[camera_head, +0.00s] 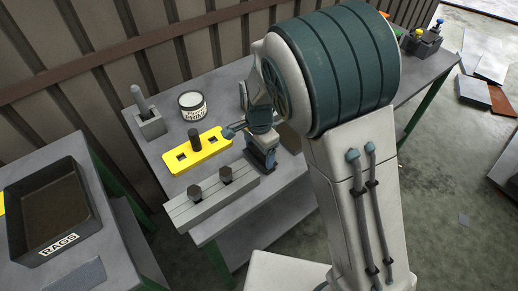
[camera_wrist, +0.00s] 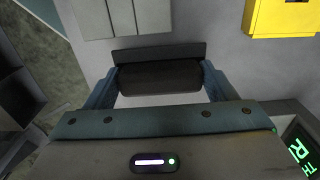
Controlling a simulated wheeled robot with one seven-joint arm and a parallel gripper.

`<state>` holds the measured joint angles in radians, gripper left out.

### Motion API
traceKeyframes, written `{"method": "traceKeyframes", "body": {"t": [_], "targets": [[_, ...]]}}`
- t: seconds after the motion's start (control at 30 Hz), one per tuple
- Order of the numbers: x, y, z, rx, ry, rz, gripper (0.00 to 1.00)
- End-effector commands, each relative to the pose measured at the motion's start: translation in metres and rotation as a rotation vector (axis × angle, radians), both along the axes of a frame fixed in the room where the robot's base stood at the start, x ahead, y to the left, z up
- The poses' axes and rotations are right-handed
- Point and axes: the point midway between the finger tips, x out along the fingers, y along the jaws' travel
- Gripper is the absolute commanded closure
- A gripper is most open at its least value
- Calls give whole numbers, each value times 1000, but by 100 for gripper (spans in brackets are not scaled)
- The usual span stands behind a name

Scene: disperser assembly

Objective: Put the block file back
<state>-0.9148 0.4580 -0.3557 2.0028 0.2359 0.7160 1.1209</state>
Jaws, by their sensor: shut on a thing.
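My gripper (camera_head: 264,158) is over the right part of the grey bench, pointing down. In the wrist view, its two blue fingers (camera_wrist: 160,80) are shut on the ends of a dark brown block, which I take to be the block file (camera_wrist: 160,75). A dark grey strip runs along the far side of the block; I cannot tell whether it is part of the file or a separate thing. In the head view, the held block is mostly hidden by my gripper and arm. I cannot tell whether its underside touches the bench.
A yellow plate (camera_head: 212,151) with square holes and a dark peg lies left of my gripper. A long grey block (camera_head: 205,206) with two dark knobs is nearer. A paint can (camera_head: 192,105) and grey holder (camera_head: 150,125) stand behind. A RAGS tray (camera_head: 82,236) is at left.

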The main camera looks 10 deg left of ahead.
Motion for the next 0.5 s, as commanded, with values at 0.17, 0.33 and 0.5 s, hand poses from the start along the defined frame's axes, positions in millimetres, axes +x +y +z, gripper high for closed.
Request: {"method": "traceKeyframes", "body": {"t": [0.17,0.33,0.5], "targets": [[0,0,-3,0,0,0,14],[0,0,-3,-1,1,0,0],[0,0,2,0,0,0,0]]}}
